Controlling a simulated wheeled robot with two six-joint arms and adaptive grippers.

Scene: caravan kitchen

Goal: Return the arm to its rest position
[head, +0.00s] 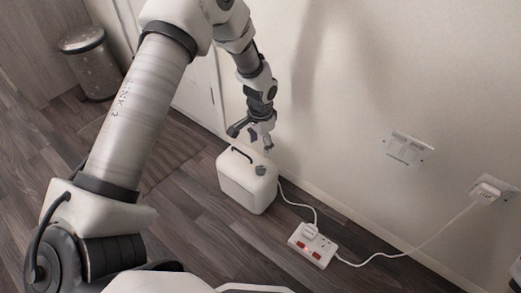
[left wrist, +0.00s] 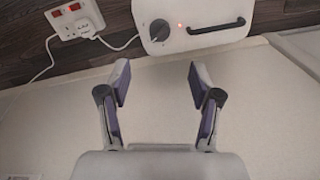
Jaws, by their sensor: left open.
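My left arm comes in from the left in the head view and reaches over to the wall. My left gripper (head: 266,143) is above the top of a white box-shaped appliance (head: 246,190) on the floor. In the left wrist view the gripper (left wrist: 158,82) is open, with nothing between its fingers. The appliance (left wrist: 215,14) shows there beyond the fingertips, with a dark knob (left wrist: 160,30), a small red light and a black handle (left wrist: 216,26). The fingers look apart from the knob. My right gripper is not in view.
A power strip (head: 313,245) with red switches lies on the floor right of the appliance, with white cables running to it and to a wall socket (head: 493,189). A wall switch plate (head: 408,148) is on the wall. A metal bin (head: 91,62) and a mat (head: 160,150) are at left.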

